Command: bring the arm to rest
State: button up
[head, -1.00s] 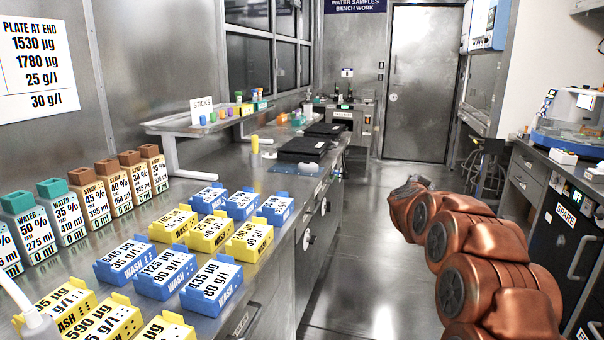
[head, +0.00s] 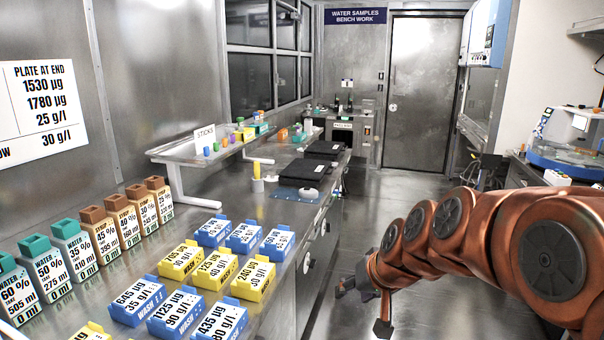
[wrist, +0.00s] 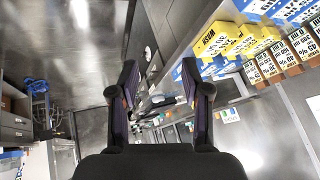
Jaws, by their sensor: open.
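My copper-coloured arm reaches in from the right side of the head view, over the aisle floor. My gripper (head: 366,304) hangs at its end, apart from the bench edge, with dark fingers. In the wrist view my gripper (wrist: 160,85) shows its two fingers spread apart, with nothing between them. Behind them the wrist view shows the floor and the bench front, tilted.
The left bench (head: 245,285) carries blue and yellow wash boxes (head: 215,268), a row of labelled bottles (head: 100,232) and a black case (head: 305,170). A right bench (head: 522,170) holds a blue device (head: 560,150). The aisle floor (head: 400,190) is clear towards the door (head: 420,95).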

jog(key=s+d+g+h+p, duration=0.1)
jog(key=s+d+g+p, duration=0.2)
jog(key=s, duration=1.2)
jog(key=s+d+g+h+p, duration=0.2)
jog(key=s+d+g+p, duration=0.1)
jog(key=s, duration=1.3)
jog(key=shift+s+d+g, duration=0.2)
jog(key=shift+d+g, duration=0.55)
jog(key=shift+g, duration=0.15)
